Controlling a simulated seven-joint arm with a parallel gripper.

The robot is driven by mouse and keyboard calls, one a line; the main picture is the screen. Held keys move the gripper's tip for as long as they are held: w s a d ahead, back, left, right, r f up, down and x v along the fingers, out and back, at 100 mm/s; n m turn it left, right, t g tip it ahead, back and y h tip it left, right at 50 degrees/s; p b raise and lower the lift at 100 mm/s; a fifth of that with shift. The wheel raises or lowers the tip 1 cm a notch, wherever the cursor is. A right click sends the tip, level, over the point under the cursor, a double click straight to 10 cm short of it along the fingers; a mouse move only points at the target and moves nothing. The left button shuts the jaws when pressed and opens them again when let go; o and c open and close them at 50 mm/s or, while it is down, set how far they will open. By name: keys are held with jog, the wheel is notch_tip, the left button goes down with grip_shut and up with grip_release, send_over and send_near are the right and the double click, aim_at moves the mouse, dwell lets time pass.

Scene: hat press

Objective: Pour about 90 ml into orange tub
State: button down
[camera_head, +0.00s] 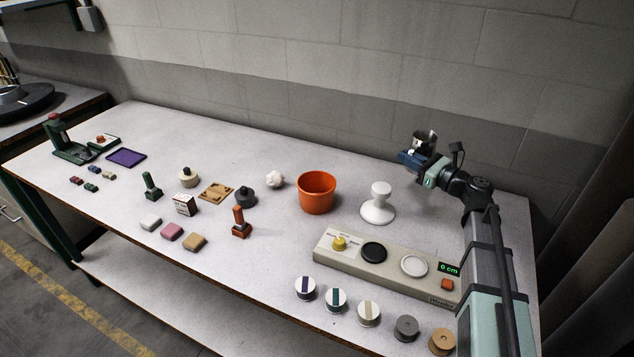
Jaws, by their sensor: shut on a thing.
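The orange tub (317,193) stands upright on the table, right of the middle, with its mouth facing up. I see its inner wall but cannot make out any liquid in it. My gripper (416,156) is at the upper right, raised above the table and apart from the tub. It is shut on a silvery metal cup (425,141), which looks roughly upright. The cup's contents are hidden.
A white pedestal (378,205) stands between the tub and my gripper. A beige panel (340,259) with round pads and a display reading "0 cm" lies in front. Several spools, stamps and coloured blocks crowd the front and left. A purple pad (126,157) lies at the left.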

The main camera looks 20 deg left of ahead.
jog(key=s+a+m+t+h, duration=0.2)
jog(key=s+a+t, duration=0.1)
jog(key=a, duration=1)
jog(key=s+a+m+t+h, duration=0.1)
jog(key=s+a+m+t, duration=0.1)
jog(key=a, duration=1.1)
jog(key=s+a+m+t+h, duration=0.3)
jog(key=s+a+h, duration=0.1)
jog(key=s+a, duration=1.1)
jog(key=shift+s+a+f+t, duration=0.15)
jog(key=shift+s+f+t, duration=0.25)
jog(key=shift+s, duration=1)
jog(key=shift+m, duration=0.4)
